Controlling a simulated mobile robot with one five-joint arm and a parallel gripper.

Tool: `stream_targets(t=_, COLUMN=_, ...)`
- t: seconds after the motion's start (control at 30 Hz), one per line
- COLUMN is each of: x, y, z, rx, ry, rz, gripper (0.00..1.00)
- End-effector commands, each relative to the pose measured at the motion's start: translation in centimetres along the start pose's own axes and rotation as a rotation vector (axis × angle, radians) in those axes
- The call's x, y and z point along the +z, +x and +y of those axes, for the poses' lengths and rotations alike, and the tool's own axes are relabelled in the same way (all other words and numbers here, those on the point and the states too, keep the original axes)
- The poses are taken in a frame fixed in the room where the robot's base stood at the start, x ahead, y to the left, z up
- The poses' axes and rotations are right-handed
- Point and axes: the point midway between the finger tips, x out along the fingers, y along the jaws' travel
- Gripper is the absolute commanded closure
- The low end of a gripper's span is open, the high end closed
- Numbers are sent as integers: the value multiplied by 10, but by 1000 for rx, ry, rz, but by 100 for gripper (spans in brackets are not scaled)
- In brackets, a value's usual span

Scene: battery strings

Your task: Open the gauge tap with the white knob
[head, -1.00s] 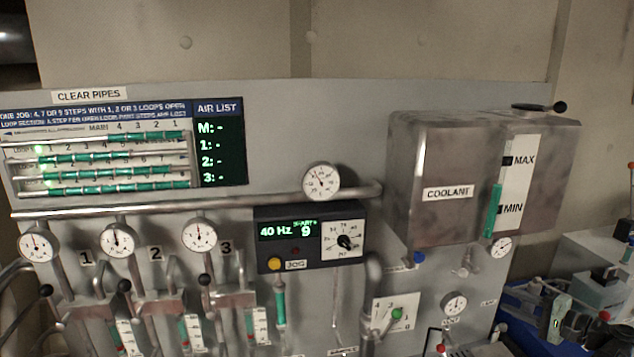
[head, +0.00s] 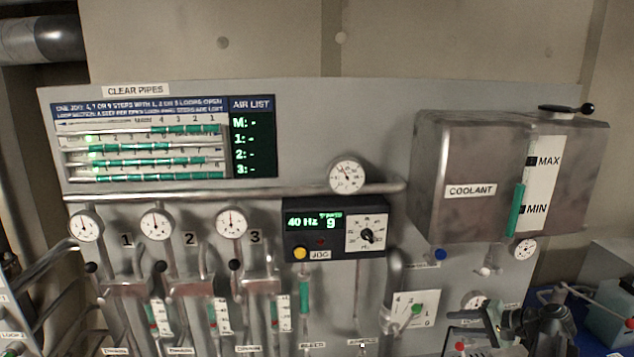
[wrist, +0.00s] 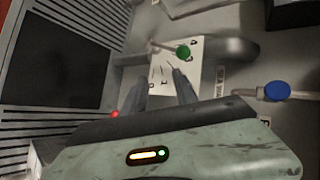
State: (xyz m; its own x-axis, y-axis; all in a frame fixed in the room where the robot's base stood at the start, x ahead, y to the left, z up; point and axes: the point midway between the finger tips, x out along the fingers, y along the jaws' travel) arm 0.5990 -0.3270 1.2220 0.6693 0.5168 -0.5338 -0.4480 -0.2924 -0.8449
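The white knob (head: 485,271) is on a small tap below the coolant tank (head: 470,190), left of a small round gauge (head: 524,248), in the head view. I do not make it out in the wrist view. My gripper (head: 488,318) is at the lower right of the head view, below the white knob and apart from it. In the wrist view its two dark fingers (wrist: 158,88) stand apart with nothing between them.
A blue knob (head: 440,254) sits left of the white one; it also shows in the wrist view (wrist: 277,90). A green knob (head: 417,310) on a white plate lies lower left, and beyond my fingertips in the wrist view (wrist: 183,51). A second gauge (head: 474,299) is close to my gripper.

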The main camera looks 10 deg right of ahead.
Motion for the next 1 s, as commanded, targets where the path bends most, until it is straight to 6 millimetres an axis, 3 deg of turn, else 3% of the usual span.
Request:
stream_targets(t=0.03, x=21, y=30, z=-4, rx=63, ry=-43, rz=-47, gripper=65)
stream_targets(t=0.1, x=53, y=73, z=-5, rx=175, ry=-119, rz=-115, gripper=65)
stream_targets(t=0.2, x=106, y=129, z=-4, rx=356, ry=-262, rz=-210, gripper=65)
stream_targets(t=0.3, x=154, y=169, z=0, rx=523, ry=-418, rz=-283, gripper=65)
stream_targets(t=0.5, x=214, y=207, z=2, rx=740, ry=-664, rz=-353, gripper=65)
stream_targets(t=0.73, x=262, y=229, z=-3, rx=908, ry=-905, rz=-384, gripper=65)
stream_targets(t=0.8, x=261, y=242, z=25, rx=921, ry=-905, rz=-388, gripper=65)
stream_targets(t=1.0, x=264, y=266, z=78, rx=933, ry=-888, rz=-413, gripper=65)
